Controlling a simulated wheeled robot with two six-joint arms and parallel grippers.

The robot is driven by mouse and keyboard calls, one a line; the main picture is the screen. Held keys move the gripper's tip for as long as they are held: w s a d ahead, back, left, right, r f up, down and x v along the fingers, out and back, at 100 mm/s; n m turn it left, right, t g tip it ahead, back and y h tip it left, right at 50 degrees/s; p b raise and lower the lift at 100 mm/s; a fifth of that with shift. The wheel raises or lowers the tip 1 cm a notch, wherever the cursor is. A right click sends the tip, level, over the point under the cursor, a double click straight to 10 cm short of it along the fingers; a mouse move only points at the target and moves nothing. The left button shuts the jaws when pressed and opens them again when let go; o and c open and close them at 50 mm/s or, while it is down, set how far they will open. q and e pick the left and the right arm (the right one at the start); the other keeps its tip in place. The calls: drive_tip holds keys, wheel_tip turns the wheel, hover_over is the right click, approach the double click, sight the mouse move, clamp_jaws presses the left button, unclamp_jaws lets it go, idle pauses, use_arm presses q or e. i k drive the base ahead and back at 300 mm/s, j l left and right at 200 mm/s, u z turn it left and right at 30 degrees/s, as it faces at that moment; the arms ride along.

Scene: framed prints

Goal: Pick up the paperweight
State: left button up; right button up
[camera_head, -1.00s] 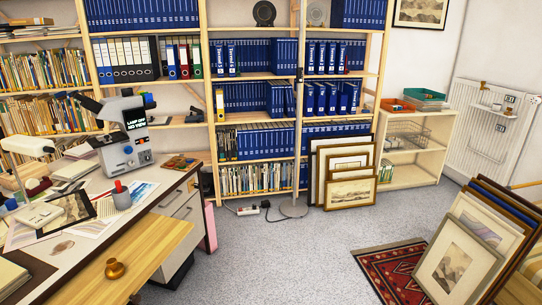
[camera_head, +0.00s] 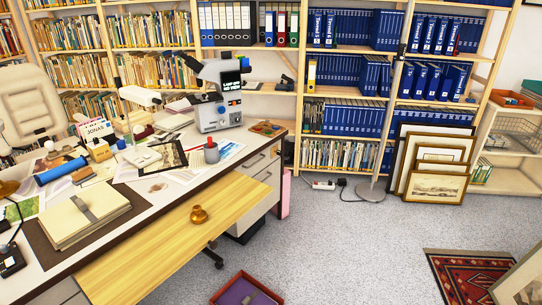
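A small brass paperweight (camera_head: 199,215), round with a knob on top, stands upright on the light wooden board (camera_head: 150,250) in front of the desk. Nothing touches it. Neither of my grippers shows in the head view.
The desk (camera_head: 45,270) carries a microscope (camera_head: 217,100), a thick book (camera_head: 85,217), papers and a grey cup (camera_head: 211,152). A red-rimmed box (camera_head: 246,290) with a purple inside is at the bottom edge. Framed prints (camera_head: 437,170) lean by the shelves. A patterned rug (camera_head: 465,275) lies at the right. Grey carpet (camera_head: 350,245) between is clear.

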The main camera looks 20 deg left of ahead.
sight(198, 216)
drive_tip(key=u, duration=1.2)
drive_tip(key=i+l, duration=0.1)
drive_tip(key=l, duration=0.2)
drive_tip(key=i+l, duration=0.1)
drive_tip(key=l, duration=0.25)
